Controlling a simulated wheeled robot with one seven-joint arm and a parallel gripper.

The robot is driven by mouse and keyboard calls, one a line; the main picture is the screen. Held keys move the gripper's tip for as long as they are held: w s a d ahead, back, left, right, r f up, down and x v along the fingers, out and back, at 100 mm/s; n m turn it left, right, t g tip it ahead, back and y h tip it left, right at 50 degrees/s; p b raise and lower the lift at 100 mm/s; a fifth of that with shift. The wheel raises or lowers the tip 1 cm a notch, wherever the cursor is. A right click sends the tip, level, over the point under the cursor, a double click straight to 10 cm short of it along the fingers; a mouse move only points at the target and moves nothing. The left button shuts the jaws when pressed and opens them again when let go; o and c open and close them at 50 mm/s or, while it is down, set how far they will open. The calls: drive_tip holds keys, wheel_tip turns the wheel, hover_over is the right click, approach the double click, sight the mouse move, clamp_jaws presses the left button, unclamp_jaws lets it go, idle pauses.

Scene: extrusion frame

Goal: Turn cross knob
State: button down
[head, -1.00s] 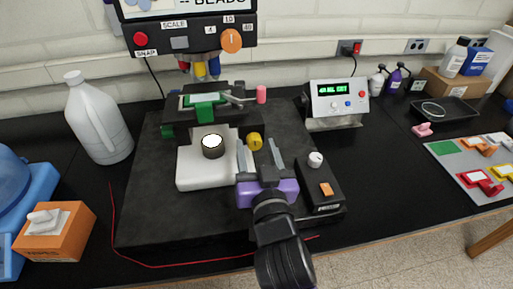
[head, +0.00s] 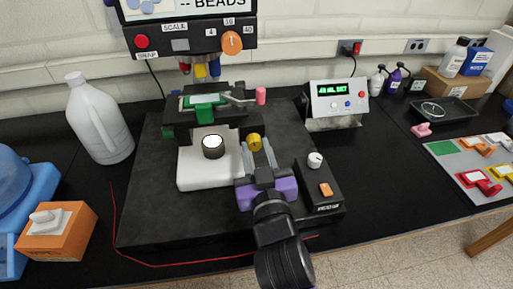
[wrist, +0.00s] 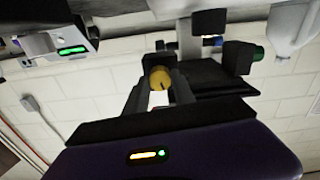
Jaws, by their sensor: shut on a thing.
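A small yellow knob (head: 254,142) sticks out low on the right side of the dark microscope stage (head: 182,131). It also shows in the wrist view (wrist: 160,77), facing me with a dark mark on its face. My gripper (head: 258,148) has a purple body and two pale fingers that reach up to this knob from the front. In the wrist view the fingers (wrist: 158,86) stand on the left and right of the knob, shut on it. The fingers partly cover the knob's edges.
A white base with a round lit lamp (head: 213,141) lies left of my fingers. A black control box (head: 318,185) with a white dial and an orange switch is close on the right. A display unit (head: 338,103) stands behind. A red wire runs along the front.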

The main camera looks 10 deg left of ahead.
drive_tip(key=n+p, duration=0.2)
drive_tip(key=n, duration=0.3)
drive_tip(key=shift+n, duration=0.4)
idle(0.4)
drive_tip(key=c, duration=1.1)
unclamp_jaws()
drive_tip(key=shift+o, duration=0.2)
drive_tip(key=b+v, duration=0.1)
drive_tip(key=v, duration=0.7)
drive_tip(key=shift+b, duration=0.35)
